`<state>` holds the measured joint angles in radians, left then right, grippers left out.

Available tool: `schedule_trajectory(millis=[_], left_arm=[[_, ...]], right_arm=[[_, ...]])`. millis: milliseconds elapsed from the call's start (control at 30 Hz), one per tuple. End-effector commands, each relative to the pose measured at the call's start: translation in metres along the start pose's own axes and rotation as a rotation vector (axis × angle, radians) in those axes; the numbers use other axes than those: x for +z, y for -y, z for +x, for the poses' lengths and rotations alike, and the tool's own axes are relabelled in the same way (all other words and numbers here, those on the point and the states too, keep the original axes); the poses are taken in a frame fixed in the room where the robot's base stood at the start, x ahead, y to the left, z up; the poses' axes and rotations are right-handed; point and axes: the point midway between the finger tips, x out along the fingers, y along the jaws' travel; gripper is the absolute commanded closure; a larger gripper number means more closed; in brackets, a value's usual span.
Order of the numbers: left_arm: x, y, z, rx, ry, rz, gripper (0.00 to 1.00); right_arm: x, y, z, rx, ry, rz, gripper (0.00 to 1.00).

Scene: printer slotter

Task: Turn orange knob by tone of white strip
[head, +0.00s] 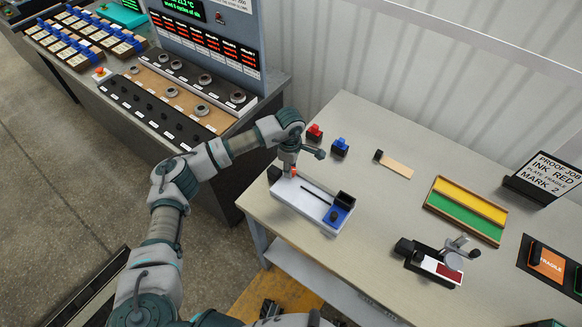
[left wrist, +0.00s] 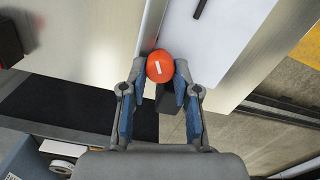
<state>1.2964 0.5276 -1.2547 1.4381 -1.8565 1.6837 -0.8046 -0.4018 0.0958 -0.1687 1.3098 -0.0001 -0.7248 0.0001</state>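The orange knob (head: 293,172) is at the far left end of a white slab-like device (head: 300,200) on the table. In the left wrist view the knob (left wrist: 160,66) is round with a short white mark, tilted slightly from the finger line. My left gripper (head: 290,160) is over it, with its fingertips (left wrist: 160,80) on either side of the knob. Whether the fingers press on it I cannot tell. The slab has a thin black bar and a blue block (head: 337,215) with a dark box. No strip is clearly identifiable as the white strip. My right gripper is not clearly visible.
A red stamp (head: 314,132) and a blue stamp (head: 340,147) stand behind. A wooden strip (head: 394,165), a yellow-green tray (head: 466,209) and a device with a red patch (head: 447,271) lie to the right. A panel console (head: 180,90) stands at left.

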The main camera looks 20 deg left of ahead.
Motion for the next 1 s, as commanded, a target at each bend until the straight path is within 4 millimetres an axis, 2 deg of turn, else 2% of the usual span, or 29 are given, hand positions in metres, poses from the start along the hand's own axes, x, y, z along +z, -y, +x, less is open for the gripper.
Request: schedule_trajectory(millis=[33,67,100,367,667,1000], left_arm=[[0.002,0.0,0.0,0.0,-0.001,0.002,0.89],[0.003,0.0,-0.001,0.0,-0.001,0.002,0.97],[0.003,0.0,-0.001,0.0,-0.002,0.002,1.0],[0.006,-0.001,-0.001,0.0,-0.004,-0.012,1.0],[0.001,0.0,-0.001,0.001,0.0,-0.052,1.0],[0.003,-0.001,-0.001,0.001,-0.001,-0.104,1.0]], right_arm=[[0.0,0.002,0.0,-0.003,-0.001,0.0,0.49],[-0.001,0.003,0.0,-0.004,-0.001,0.0,0.49],[-0.001,0.005,0.0,-0.007,-0.002,0.0,0.49],[0.0,0.007,0.0,-0.009,-0.002,0.0,0.49],[0.004,-0.004,0.001,0.006,0.003,-0.001,0.49],[0.006,0.003,0.002,-0.004,0.006,-0.001,0.49]])
